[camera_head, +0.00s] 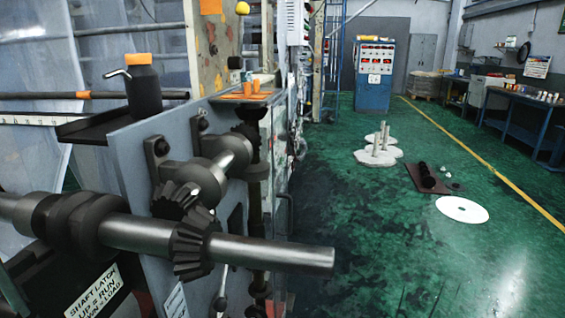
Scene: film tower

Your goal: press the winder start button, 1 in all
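I cannot single out the winder start button in this view. The winder machine (140,130) fills the left side, with a steel shaft (270,253) and dark bevel gears close in front. A narrow upright panel with small lights or buttons (294,22) is on the machine's far part, too small to read. A yellow round knob (242,8) shows at the top of the machine. A blue control cabinet (373,92) with rows of red and white dials or lights stands at the back. Neither of my grippers is in view.
Grey bases with posts (379,152), a dark mat with rollers (412,180) and a white disc (462,209) lie on the green floor. A workbench (520,135) lines the right wall.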

